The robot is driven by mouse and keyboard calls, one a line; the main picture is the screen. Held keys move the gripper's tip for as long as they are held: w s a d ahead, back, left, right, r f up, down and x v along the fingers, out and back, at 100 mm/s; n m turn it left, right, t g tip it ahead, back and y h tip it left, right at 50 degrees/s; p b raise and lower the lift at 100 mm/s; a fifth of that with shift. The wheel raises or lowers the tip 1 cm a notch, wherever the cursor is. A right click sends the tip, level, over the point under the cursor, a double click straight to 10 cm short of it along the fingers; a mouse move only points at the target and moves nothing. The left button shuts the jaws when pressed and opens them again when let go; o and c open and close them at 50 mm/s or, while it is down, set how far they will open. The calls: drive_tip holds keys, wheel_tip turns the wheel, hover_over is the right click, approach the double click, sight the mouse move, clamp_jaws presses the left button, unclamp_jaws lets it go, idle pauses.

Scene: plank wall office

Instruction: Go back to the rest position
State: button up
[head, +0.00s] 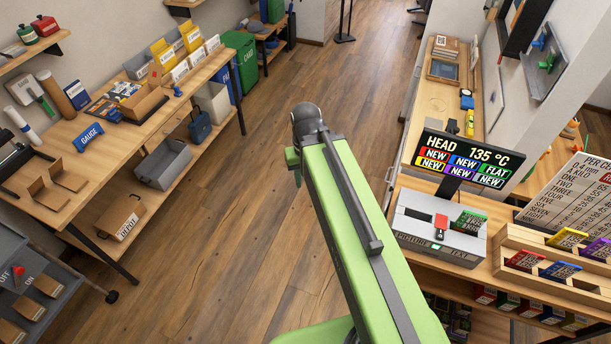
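My green arm stretches forward from the bottom of the head view over the open floor, ending in a dark grey joint. A small green part hangs beside that joint, and whatever lies past it is hidden below the arm. I cannot make out my gripper or its fingers. No object shows in my arm's grasp.
A long workbench (118,144) with boxes and folders runs along the left. On the right, a counter (402,190) bears a grey machine (437,225), a lit sign (462,158) and a wooden rack (560,262). The wooden floor (225,245) between is clear.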

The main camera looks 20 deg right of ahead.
wheel_tip(320, 180, down, 10)
drive_tip(key=b, duration=1)
drive_tip(key=shift+f, duration=0.15)
idle(0.9)
